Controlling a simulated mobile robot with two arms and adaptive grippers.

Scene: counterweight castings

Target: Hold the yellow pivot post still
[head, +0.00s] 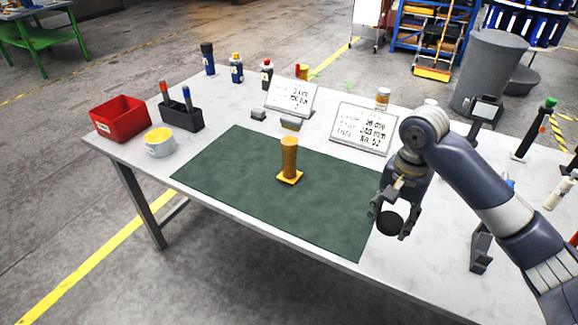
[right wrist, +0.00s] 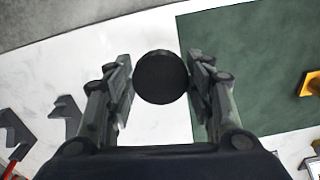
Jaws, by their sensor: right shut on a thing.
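The yellow pivot post (head: 289,157) stands upright on its square yellow base, on the green mat (head: 235,185). Part of the yellow base (right wrist: 311,84) shows at the right edge of the right wrist view. My right gripper (head: 391,224) is to the right of the post, well apart from it, above the mat's right edge and the white table. It is shut on a round black piece (right wrist: 161,78), seen end-on between the fingers. Nothing touches the post. My left gripper is not in view.
A red bin (head: 121,118), a yellow-topped pot (head: 159,143) and a black holder (head: 183,120) stand at the table's left. Two written signs (head: 364,129) (head: 291,97) and several bottles stand along the back. The mat around the post is clear.

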